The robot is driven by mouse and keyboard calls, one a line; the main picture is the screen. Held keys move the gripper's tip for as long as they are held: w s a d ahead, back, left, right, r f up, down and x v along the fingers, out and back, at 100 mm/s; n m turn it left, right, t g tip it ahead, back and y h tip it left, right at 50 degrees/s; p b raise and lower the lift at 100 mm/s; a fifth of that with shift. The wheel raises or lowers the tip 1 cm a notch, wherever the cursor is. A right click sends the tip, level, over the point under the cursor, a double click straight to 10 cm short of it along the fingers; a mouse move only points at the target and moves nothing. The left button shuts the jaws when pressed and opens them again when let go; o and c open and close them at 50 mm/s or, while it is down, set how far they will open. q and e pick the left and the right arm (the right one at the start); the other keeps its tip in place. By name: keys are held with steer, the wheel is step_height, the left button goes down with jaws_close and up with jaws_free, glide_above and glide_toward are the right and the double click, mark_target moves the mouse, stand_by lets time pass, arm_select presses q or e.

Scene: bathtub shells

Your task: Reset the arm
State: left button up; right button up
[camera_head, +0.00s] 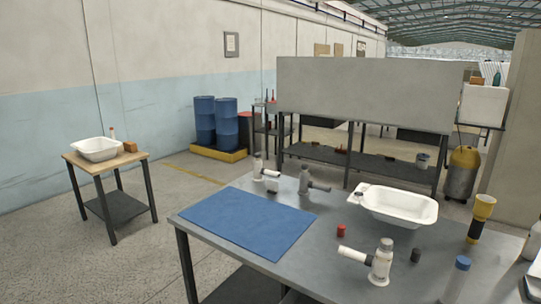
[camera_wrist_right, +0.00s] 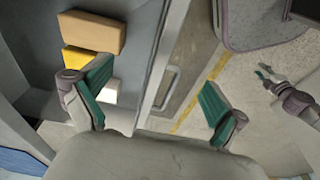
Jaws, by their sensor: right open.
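My right gripper (camera_wrist_right: 155,85) shows in the right wrist view with its two green-padded fingers spread wide. It is open, with nothing between the fingers. At the right edge of that view is a grey jointed part with a small green tip (camera_wrist_right: 265,73); it looks like the end of my left arm, too small to read its jaws. Neither gripper shows in the head view.
A grey table (camera_head: 330,265) holds a blue mat (camera_head: 248,222), a white tub shell (camera_head: 400,206), several pipe fittings and a yellow-topped torch (camera_head: 478,215). A small wooden stand (camera_head: 105,162) carries another white tub (camera_head: 95,149). Open floor lies between them.

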steer(key=s+a+m+t+y, duration=0.1)
steer(key=s+a+m, duration=0.2)
steer(key=s, duration=0.5)
steer(key=s+d+r+m+t+h, duration=0.25)
steer(key=s+d+m, duration=0.35)
steer(key=s+d, duration=0.45)
step_height(320, 180, down, 24)
steer(key=a+g, duration=0.1)
steer(key=g, duration=0.1)
steer(key=s+d+f+g, duration=0.1)
steer(key=s+d+f, duration=0.2)
steer(key=s+f, duration=1.4)
steer(key=shift+s+f, duration=0.35)
steer(key=shift+f, duration=0.3)
steer(key=shift+g, duration=0.25)
